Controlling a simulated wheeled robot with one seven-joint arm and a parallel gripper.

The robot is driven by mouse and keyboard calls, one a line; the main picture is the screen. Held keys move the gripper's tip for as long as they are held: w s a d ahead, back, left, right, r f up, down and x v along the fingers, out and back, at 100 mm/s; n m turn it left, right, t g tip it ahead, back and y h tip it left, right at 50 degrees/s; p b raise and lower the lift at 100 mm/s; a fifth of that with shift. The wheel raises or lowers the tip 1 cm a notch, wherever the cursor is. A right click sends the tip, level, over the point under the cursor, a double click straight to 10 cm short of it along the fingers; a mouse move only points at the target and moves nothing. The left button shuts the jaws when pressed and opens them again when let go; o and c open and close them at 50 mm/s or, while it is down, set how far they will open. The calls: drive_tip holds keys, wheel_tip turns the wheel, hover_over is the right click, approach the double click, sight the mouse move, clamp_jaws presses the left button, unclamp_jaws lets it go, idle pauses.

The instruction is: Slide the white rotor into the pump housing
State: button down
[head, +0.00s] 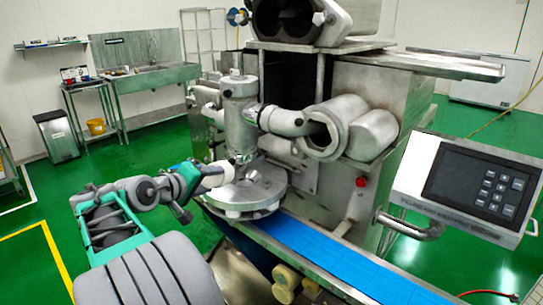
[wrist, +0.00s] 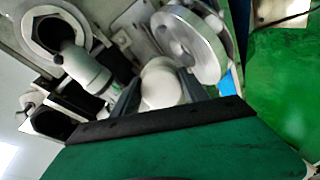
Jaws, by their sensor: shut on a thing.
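The white rotor (head: 216,174) is a pale rounded piece at the end of my gripper (head: 196,176), in the middle left of the head view. In the wrist view the rotor (wrist: 160,82) sits between the two dark fingers of my gripper (wrist: 160,98), which are shut on it. Several grey metal housings stand on the machine: a wide-mouthed one (head: 325,138) joined to an upright cylinder (head: 240,112), and a twin-bore one (head: 296,20) on top. I cannot tell which is the pump housing. The rotor shows in front of the upright cylinder's lower part, outside any bore.
A round metal turntable (head: 255,194) lies just beyond and below the rotor. A blue conveyor belt (head: 330,262) runs to the lower right. A control panel (head: 470,183) stands at the right. Green floor (head: 60,205) is open at the left.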

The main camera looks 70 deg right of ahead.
drive_tip(key=s+d+r+m+g+h+b, duration=0.1)
drive_tip(key=s+r+m+g, duration=0.15)
drive_tip(key=s+r, duration=0.5)
drive_tip(key=s+d+r+m+g+h+b, duration=0.15)
drive_tip(key=s+r+g, duration=0.25)
drive_tip(key=s, duration=0.7)
drive_tip(key=shift+m+y, duration=0.25)
drive_tip(key=shift+m, duration=0.05)
drive_tip(key=d+f, duration=0.1)
drive_tip(key=s+d, duration=0.1)
drive_tip(key=d, duration=0.1)
drive_tip(key=d+f+b, duration=0.1)
drive_tip(key=shift+s+d+f, duration=0.3)
drive_tip(key=shift+d+f, duration=0.05)
drive_tip(key=shift+d, duration=0.05)
drive_tip(key=shift+s+a+f, duration=0.1)
drive_tip(key=shift+s, duration=0.2)
drive_tip(key=shift+w+a, duration=0.1)
drive_tip(key=shift+a, duration=0.1)
drive_tip(key=shift+p+x, duration=0.5)
drive_tip(key=shift+x, duration=1.65)
